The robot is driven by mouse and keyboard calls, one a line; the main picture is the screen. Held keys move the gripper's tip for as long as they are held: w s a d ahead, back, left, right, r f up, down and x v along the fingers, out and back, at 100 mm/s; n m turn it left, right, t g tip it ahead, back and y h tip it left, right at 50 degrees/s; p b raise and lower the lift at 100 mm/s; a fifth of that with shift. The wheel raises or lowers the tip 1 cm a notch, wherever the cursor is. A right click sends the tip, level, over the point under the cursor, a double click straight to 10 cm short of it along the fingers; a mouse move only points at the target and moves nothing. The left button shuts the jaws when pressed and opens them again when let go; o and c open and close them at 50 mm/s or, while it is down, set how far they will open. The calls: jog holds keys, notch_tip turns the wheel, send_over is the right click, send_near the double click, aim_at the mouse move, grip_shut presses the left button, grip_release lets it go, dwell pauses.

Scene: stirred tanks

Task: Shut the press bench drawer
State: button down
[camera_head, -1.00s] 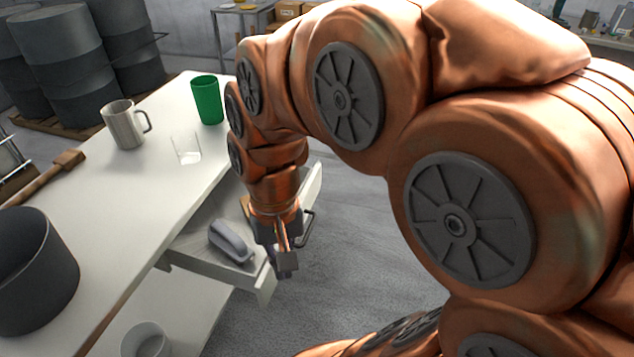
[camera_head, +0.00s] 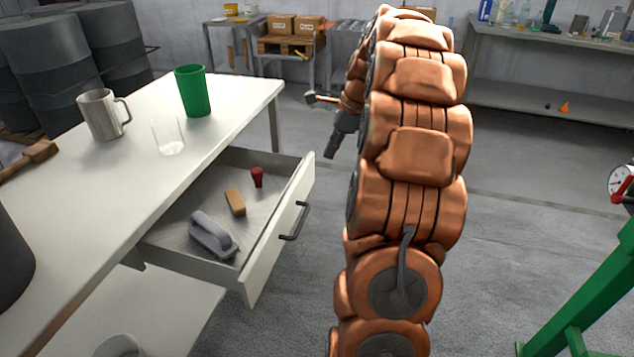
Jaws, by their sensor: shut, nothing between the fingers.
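The press bench drawer (camera_head: 225,262) stands open, pulled out to the right from under the white bench top (camera_head: 115,165). Its front panel carries a dark bar handle (camera_head: 295,222). Inside lie a grey scraper-like tool with a handle (camera_head: 210,234), a tan block (camera_head: 235,202) and a small red item (camera_head: 257,177). My gripper (camera_head: 330,154) is shut and empty. It hangs beyond and to the right of the drawer's far corner in the picture, apart from the drawer and handle. Its fingertips look small and point down.
On the bench stand a metal mug (camera_head: 103,114), a green cup (camera_head: 192,90), a clear glass (camera_head: 168,136) and a dark pot (camera_head: 12,250). A green press frame (camera_head: 590,295) stands at right. Floor right of the drawer is clear apart from my arm.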

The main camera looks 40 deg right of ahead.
jog(key=d+f+m, duration=0.2)
jog(key=d, duration=0.3)
jog(key=b, duration=0.1)
send_over(310, 184)
jog(key=s, duration=0.2)
notch_tip(310, 184, down, 9)
jog(key=shift+d+t, duration=0.3)
jog(key=shift+d, duration=0.1)
jog(key=shift+r, duration=0.1)
